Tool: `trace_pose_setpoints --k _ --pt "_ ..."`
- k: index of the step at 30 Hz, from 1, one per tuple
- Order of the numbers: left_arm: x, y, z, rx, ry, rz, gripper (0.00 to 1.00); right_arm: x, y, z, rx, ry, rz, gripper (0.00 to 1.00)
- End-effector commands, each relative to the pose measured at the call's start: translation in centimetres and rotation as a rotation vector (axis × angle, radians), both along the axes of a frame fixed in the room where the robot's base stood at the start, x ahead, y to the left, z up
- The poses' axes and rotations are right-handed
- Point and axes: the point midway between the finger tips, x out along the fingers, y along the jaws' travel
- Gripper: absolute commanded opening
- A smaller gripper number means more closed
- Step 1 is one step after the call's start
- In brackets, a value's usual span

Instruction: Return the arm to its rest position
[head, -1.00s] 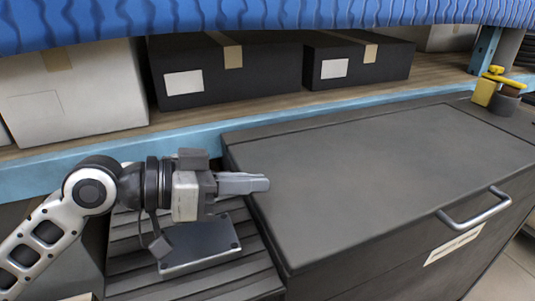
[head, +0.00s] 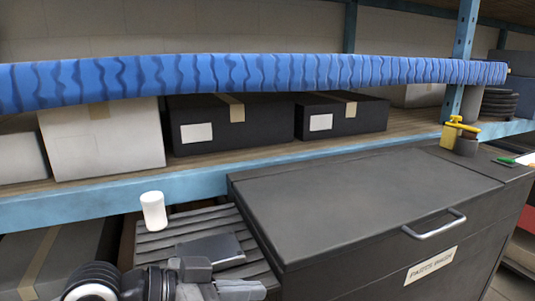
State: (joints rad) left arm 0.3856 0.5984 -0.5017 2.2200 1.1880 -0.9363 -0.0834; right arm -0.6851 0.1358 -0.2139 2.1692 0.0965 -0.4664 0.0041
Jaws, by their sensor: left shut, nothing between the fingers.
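My left gripper (head: 240,290) is at the bottom edge of the head view, partly cut off by the frame. Its pale grey fingers are together with nothing between them. They point right, in front of the dark cabinet's left side. The dark wrist of my left arm (head: 150,284) shows to the left of the fingers, and the rest of that arm is below the picture. My right gripper is not in view.
A white cylinder (head: 153,211) stands on a ribbed grey surface (head: 190,228) behind the gripper. A dark cabinet (head: 350,205) with a metal handle (head: 434,224) is to the right. A blue-edged shelf (head: 80,203) holds a white box (head: 100,140) and black boxes (head: 230,128).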

Motion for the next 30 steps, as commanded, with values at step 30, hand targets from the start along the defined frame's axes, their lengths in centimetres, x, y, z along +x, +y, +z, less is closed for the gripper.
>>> trace_pose_setpoints --k 30 --pt "-16.0 16.8 -22.1 0.718 0.593 0.78 0.0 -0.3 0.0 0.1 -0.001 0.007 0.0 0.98"
